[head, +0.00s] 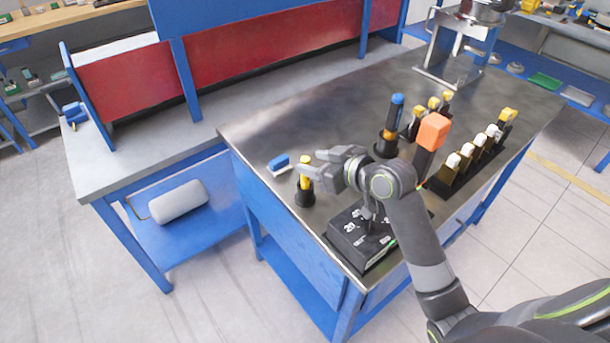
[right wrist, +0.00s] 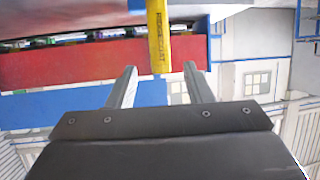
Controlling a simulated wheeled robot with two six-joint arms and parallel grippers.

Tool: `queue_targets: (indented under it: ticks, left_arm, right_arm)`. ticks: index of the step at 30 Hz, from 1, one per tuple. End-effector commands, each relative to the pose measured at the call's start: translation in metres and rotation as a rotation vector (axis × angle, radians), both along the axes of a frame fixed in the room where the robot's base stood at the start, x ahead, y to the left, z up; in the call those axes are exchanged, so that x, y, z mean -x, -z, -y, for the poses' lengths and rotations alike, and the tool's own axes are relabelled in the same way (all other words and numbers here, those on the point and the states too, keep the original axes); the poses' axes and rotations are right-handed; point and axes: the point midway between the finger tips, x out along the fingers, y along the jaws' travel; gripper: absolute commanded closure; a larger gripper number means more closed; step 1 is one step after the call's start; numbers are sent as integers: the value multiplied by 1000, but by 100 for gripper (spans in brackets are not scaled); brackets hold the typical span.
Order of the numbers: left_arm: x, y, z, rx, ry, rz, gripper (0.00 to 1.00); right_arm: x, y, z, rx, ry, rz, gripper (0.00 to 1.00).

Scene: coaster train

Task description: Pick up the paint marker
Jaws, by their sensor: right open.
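The yellow paint marker (head: 306,168) stands upright in a small black round holder (head: 304,197) near the left edge of the metal-topped table. In the right wrist view the yellow marker (right wrist: 158,38) shows at the top, with lettering on its side, centred between the two fingers. My right gripper (head: 313,170) is open and sits right at the marker, its fingers pointing left. In the right wrist view the open fingers (right wrist: 160,82) have a clear gap and nothing is gripped. Whether a finger touches the marker I cannot tell. My left gripper is not in view.
A blue-and-white eraser-like block (head: 278,164) lies just left of the marker. A black box with white numbers (head: 358,236) is below my right arm. A blue-capped tool (head: 391,125), an orange-topped tool (head: 432,132) and yellow-topped racks stand to the right. The table's far-left top (head: 265,125) is clear.

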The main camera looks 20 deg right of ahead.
Motion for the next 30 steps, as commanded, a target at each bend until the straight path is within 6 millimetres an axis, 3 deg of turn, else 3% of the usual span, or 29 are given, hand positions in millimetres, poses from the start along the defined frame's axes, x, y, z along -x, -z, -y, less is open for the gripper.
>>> queue_targets:
  ticks: [15, 25, 30]
  left_arm:
    - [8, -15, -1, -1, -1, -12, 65]
    - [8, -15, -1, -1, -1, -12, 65]
    - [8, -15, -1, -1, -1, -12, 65]
  right_arm:
    - [-38, 20, -23, -1, 0, 0, 54]
    - [-42, 24, -25, 1, 1, 1, 54]
    - [-42, 24, -25, 1, 1, 1, 75]
